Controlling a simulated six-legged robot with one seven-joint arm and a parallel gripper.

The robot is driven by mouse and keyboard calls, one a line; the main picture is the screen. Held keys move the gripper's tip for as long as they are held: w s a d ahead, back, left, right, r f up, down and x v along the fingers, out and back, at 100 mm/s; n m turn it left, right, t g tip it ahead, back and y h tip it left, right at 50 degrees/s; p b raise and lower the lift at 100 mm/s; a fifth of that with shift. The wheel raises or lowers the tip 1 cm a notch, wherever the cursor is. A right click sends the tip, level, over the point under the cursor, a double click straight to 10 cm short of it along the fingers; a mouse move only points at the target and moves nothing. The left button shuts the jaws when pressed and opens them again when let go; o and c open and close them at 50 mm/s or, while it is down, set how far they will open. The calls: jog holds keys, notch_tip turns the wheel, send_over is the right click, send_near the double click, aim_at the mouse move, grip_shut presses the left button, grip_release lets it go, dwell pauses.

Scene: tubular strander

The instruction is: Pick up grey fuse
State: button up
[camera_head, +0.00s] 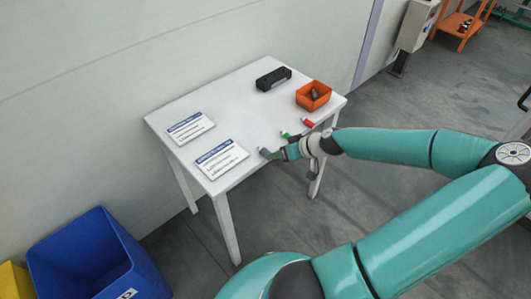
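A small grey piece, which looks like the grey fuse (263,151), shows at the table's front edge, right at the tip of my gripper (277,154). My gripper reaches in from the right, low over the front edge of the white table (235,92). It is too small here to tell whether the fingers are open or shut, or whether they touch the grey piece. A green fuse (286,134) lies just behind my gripper. A red fuse (307,122) lies farther right.
Two printed cards (221,159) (190,127) lie at left. A blue bin (83,250) stands on the floor. The table's middle is clear.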

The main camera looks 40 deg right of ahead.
aim_at(265, 152)
jog(key=shift+x, duration=1.35)
jog(key=c, duration=0.6)
jog(key=shift+r, duration=0.1)
